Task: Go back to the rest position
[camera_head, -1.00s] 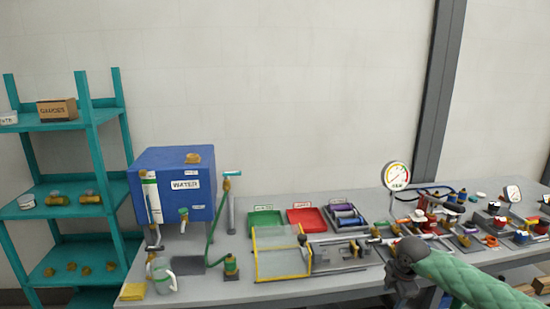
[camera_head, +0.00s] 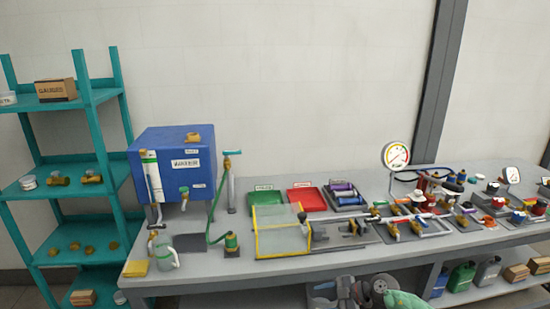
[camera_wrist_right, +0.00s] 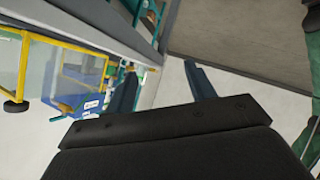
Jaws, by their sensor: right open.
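My right gripper (camera_wrist_right: 160,72) is open in the right wrist view, its two dark fingers spread apart with nothing between them. In the head view the green sleeve of my right arm (camera_head: 405,300) shows at the bottom edge, below the front of the bench (camera_head: 215,270). Grey parts beside it there may be my wrist; I cannot tell the jaws in that view. My left gripper is in neither view.
The bench carries a blue water tank (camera_head: 165,183), a clear yellow-framed guard (camera_head: 283,232), green (camera_head: 264,196) and red (camera_head: 307,200) trays, and a gauge (camera_head: 396,156) with piping. A teal shelf (camera_head: 95,150) stands left. Cans and boxes sit on the lower shelf.

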